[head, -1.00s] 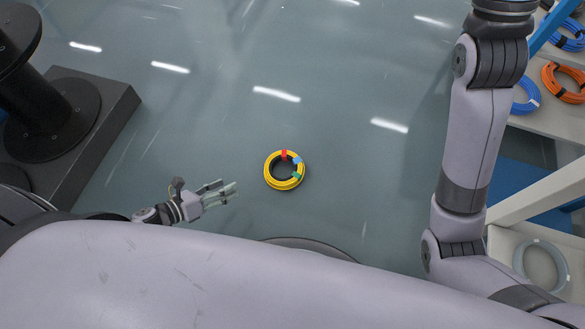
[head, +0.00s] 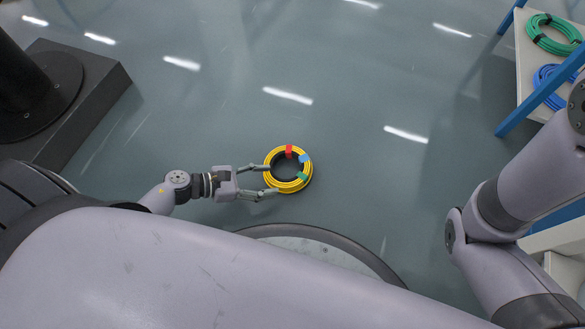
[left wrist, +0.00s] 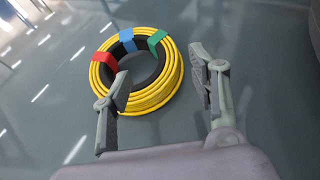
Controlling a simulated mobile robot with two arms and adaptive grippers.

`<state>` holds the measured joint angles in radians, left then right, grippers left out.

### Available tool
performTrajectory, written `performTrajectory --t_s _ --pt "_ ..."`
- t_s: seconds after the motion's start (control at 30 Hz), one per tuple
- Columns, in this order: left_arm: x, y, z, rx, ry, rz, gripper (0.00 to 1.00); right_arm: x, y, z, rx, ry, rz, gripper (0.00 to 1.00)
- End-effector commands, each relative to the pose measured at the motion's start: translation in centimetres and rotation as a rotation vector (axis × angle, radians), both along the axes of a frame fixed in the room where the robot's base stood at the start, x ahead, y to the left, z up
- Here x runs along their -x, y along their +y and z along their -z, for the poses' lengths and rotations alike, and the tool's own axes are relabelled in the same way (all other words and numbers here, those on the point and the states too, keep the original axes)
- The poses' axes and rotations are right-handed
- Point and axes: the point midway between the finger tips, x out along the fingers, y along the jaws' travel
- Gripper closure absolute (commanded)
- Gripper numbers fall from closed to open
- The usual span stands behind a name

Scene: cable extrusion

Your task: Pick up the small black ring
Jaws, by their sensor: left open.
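A yellow cable coil (head: 308,176) with red, blue and green bands lies flat on the floor. A black ring (head: 279,161) lines its inside; it also shows in the left wrist view (left wrist: 149,64). I see no separate black ring. My left gripper (head: 270,179) is open at the coil's left side, its fingers pointing right. In the left wrist view, one finger of the left gripper (left wrist: 158,72) overlaps the coil's near edge and the other is to its right. I cannot tell whether they touch it. My right gripper is out of view.
A shelf (head: 540,85) at the upper right holds green (head: 553,33) and blue (head: 552,84) cable coils. A dark platform (head: 84,99) with a black post stands at the left. The floor (head: 330,60) around the yellow coil is clear.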

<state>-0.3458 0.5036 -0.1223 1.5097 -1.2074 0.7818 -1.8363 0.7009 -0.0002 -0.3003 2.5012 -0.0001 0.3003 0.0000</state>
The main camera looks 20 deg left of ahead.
Motion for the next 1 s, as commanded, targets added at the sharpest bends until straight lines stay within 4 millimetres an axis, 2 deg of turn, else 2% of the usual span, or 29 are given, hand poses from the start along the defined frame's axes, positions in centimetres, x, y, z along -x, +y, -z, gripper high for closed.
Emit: performTrajectory --t_s 0.03,0.2,0.37,0.7,1.0 --pt "-0.7 -0.9 0.9 0.002 -0.005 0.001 0.46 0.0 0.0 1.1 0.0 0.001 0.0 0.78" --pt "-2.1 -3.0 1.8 0.001 -0.002 0.0 0.46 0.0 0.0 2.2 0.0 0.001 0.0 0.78" --pt "-2.7 -3.7 2.0 0.001 -0.001 -0.001 0.46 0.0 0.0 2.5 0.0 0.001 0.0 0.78" --pt "-4.7 -7.2 3.7 0.002 -0.002 0.0 0.46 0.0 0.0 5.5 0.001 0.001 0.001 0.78" --pt "-5.2 -7.8 3.7 0.001 0.001 -0.002 0.46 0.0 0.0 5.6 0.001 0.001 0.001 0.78"
